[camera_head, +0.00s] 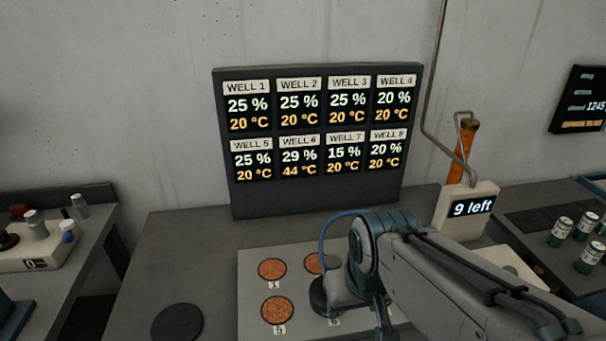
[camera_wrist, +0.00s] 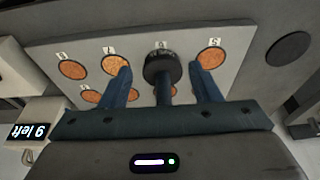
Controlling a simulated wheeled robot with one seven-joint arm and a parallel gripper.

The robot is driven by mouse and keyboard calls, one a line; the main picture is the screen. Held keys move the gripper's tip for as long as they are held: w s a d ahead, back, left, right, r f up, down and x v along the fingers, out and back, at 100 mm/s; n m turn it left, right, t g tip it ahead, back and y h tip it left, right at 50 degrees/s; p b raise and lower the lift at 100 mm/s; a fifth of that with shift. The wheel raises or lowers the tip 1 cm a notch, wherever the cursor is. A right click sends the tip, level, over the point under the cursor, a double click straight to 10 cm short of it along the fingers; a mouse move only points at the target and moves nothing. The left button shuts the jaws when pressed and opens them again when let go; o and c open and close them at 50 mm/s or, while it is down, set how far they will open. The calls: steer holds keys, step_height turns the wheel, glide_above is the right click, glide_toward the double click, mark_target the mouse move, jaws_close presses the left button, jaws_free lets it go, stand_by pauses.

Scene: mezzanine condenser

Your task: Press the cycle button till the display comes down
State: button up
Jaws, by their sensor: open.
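A dark display board (camera_head: 318,140) stands at the back against the wall. It lists WELL 1 to WELL 8 with percent and temperature. Well 6 reads 29 % and 44 °C, well 7 reads 15 % and 20 °C. My gripper (camera_wrist: 157,68) is open above the pale plate (camera_wrist: 240,45), its fingers either side of a black round piece (camera_wrist: 160,62) at well 6. I cannot tell whether they touch it. My arm partly hides that piece in the head view. I cannot make out a part marked as the cycle button.
Brown-filled wells (camera_head: 272,269) lie in the plate. A box reading "9 left" (camera_head: 473,208) with an orange tube (camera_head: 463,148) stands right. A loose black disc (camera_head: 177,322) lies left. A box with knobs (camera_head: 36,250) stands far left. Green-banded cans (camera_head: 559,232) stand right.

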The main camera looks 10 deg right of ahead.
jaws_close()
stand_by(1.8)
